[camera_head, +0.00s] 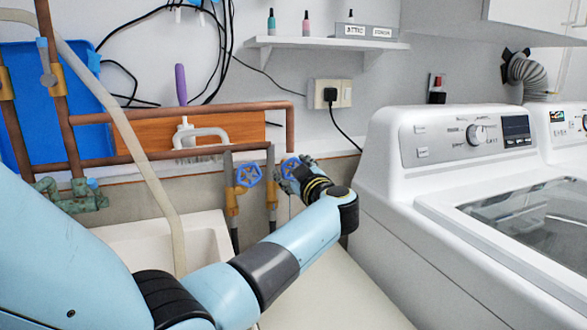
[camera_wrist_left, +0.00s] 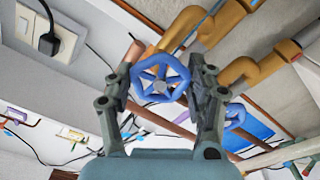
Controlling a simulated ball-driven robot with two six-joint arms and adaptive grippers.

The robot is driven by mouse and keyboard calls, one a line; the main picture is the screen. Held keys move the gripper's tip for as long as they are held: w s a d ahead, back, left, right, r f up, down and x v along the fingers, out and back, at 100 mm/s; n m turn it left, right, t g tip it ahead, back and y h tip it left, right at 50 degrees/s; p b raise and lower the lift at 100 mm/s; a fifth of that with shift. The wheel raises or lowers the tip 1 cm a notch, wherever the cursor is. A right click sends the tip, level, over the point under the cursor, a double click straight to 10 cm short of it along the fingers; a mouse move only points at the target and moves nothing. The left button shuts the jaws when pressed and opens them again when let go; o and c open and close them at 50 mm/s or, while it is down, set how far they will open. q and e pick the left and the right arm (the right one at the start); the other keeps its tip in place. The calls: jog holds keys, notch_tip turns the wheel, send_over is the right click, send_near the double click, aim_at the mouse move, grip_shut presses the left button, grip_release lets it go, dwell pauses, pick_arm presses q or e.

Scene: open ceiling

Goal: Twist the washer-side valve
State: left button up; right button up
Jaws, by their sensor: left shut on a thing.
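The washer-side valve is a blue spoked handwheel (camera_head: 291,168) on the right-hand pipe beside the washer. My left gripper (camera_head: 287,172) is at this wheel, its arm reaching across from the lower left. In the left wrist view the blue wheel (camera_wrist_left: 147,72) sits between the two fingers of my left gripper (camera_wrist_left: 161,80), which is shut on it. The fingers hide part of the wheel in the head view. A second blue handwheel (camera_head: 248,175) is just left of it; it also shows in the left wrist view (camera_wrist_left: 236,115). My right gripper is not in view.
The white washer (camera_head: 385,170) stands close to the right of my left forearm. A white sink (camera_head: 150,245) is at the left, with a beige hose (camera_head: 135,140) hanging into it.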

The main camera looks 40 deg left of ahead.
pick_arm(q)
jog(key=shift+f, duration=0.1)
dwell(0.3)
jog(key=o, duration=1.2)
jog(key=shift+d, duration=0.15)
jog(key=v, duration=1.2)
